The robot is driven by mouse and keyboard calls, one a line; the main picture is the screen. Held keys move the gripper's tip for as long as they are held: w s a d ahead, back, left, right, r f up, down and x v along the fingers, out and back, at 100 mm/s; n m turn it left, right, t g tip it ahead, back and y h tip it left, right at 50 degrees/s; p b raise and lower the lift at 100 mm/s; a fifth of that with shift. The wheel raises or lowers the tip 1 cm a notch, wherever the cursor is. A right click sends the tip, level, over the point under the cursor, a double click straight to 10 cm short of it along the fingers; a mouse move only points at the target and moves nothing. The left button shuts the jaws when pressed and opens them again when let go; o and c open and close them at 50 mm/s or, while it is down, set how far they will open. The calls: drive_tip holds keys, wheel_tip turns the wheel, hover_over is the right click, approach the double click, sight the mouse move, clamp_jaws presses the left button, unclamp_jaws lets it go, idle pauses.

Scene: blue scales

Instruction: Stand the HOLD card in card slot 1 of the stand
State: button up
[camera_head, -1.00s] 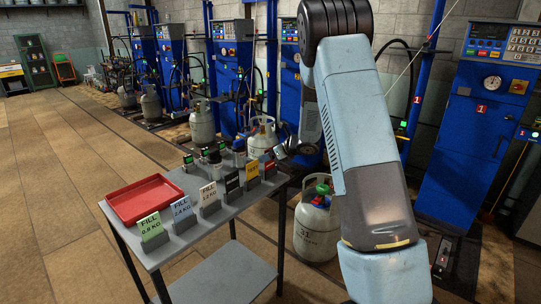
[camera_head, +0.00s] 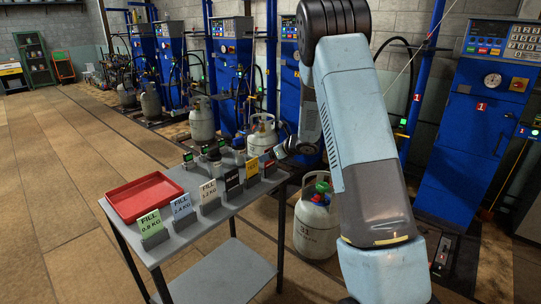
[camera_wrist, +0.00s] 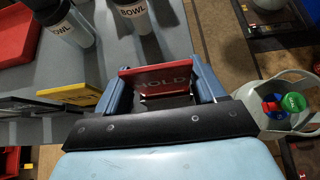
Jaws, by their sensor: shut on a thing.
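The red HOLD card (camera_wrist: 155,80) lies between the two blue-grey fingers of my gripper (camera_wrist: 162,88) in the wrist view. My gripper is shut on it. A dark grey block shows just below the card; I cannot tell whether the card still touches it. In the head view the red card (camera_head: 269,168) is small at the right end of a row of cards on the grey table (camera_head: 215,222). My arm stands on the right and its gripper end is mostly hidden there. I cannot pick out card slot 1 of the stand.
A yellow card (camera_head: 252,170), black card (camera_head: 232,181), white card (camera_head: 208,192), blue card (camera_head: 182,209) and green card (camera_head: 150,224) stand in the row. A red tray (camera_head: 145,197) lies on the table. A gas cylinder (camera_head: 316,225) stands right of it, near a blue scale marked 1 (camera_head: 470,130).

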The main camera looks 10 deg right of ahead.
drive_tip(key=shift+f, duration=0.45)
idle(0.3)
drive_tip(key=o, duration=1.1)
drive_tip(key=v, duration=1.3)
drive_tip(key=shift+s+d, duration=0.2)
drive_tip(key=shift+s, duration=0.05)
drive_tip(key=shift+r, duration=0.25)
